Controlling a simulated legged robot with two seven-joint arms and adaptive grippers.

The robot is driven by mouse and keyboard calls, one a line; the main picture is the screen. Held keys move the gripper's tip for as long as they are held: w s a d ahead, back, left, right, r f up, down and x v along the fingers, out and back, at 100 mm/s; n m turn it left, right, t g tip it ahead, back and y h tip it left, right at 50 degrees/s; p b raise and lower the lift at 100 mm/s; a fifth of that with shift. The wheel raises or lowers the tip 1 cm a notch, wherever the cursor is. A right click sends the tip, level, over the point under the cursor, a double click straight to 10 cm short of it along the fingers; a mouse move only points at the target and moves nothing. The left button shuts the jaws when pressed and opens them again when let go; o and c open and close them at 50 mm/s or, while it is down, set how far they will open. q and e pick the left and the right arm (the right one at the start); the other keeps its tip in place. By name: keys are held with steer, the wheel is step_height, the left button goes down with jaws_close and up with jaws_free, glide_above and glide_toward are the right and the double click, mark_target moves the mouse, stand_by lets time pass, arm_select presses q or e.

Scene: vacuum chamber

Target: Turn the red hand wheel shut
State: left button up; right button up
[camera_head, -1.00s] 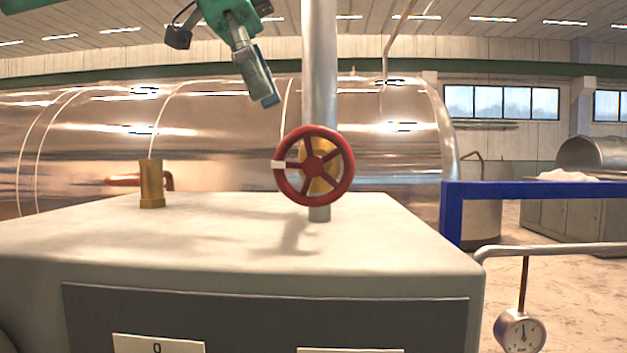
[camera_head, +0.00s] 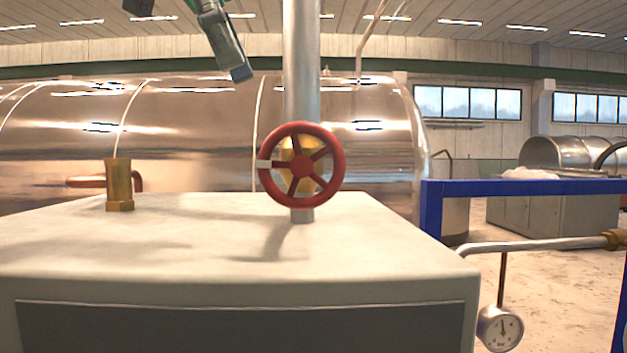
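The red hand wheel (camera_head: 301,164) is mounted upright on a vertical metal pipe (camera_head: 302,60) above the pale cabinet, with a brass valve body behind it. It has several spokes, and a white mark sits on its left rim. My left gripper (camera_head: 240,74) hangs from the top edge, above and left of the wheel and apart from it. Its upper part is cut off, and only a finger with a blue-grey tip shows clearly, so its opening cannot be judged. My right gripper is out of view.
The pale cabinet top (camera_head: 180,245) fills the front. A brass fitting (camera_head: 119,186) stands on it at left. A large shiny tank (camera_head: 190,130) lies behind. A blue rail (camera_head: 520,187) and a pressure gauge (camera_head: 500,328) on a pipe are at right.

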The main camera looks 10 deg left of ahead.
arm_select(q)
steer(key=s+a+r, duration=0.1)
steer(key=a, duration=0.5)
steer(key=s+a+r, duration=0.1)
steer(key=a, duration=0.6)
steer(key=shift+s+r, duration=0.3)
steer(key=shift+s, duration=0.05)
steer(key=shift+d+f, duration=0.1)
